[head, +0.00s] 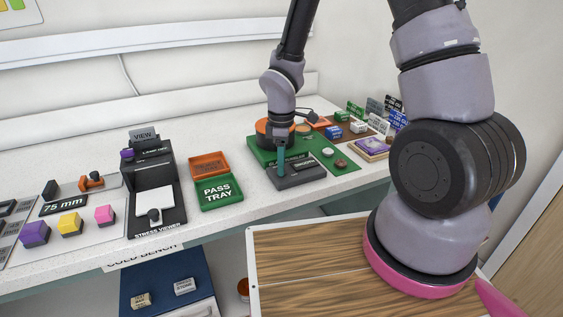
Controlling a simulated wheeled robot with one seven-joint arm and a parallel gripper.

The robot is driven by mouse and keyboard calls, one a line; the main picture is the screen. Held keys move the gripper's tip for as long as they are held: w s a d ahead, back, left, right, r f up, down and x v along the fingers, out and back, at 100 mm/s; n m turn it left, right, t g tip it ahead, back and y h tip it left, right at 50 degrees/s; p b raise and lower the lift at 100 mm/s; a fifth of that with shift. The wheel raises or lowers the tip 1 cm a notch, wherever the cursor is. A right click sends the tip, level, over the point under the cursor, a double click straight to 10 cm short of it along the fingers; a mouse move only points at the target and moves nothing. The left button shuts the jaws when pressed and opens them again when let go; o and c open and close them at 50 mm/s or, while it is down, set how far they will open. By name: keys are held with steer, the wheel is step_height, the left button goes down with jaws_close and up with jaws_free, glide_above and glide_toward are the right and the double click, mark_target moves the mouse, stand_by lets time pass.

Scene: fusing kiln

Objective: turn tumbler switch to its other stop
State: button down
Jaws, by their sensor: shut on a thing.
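The tumbler switch is on a dark grey box (304,176) on the near edge of a green mat (345,168). A label partly reading "TUMBLER" is behind it, partly covered by my gripper. My gripper (281,172) reaches down from above, with its teal fingers at the left part of the box. The fingers are shut on the switch. The switch's lever is hidden between them and too small to make out, so I cannot tell which stop it is at.
Left of the box are a green pass tray (219,192), an orange tray (209,165) and a black stress viewer (158,199). Small round pieces and a board of coloured cards (376,108) are to the right. Bare bench lies in front of the box.

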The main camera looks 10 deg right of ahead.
steer(key=m, duration=1.2)
steer(key=shift+m, duration=0.3)
stand_by(0.4)
steer(key=shift+c, duration=1.6)
jaws_free()
step_height(320, 180, up, 11)
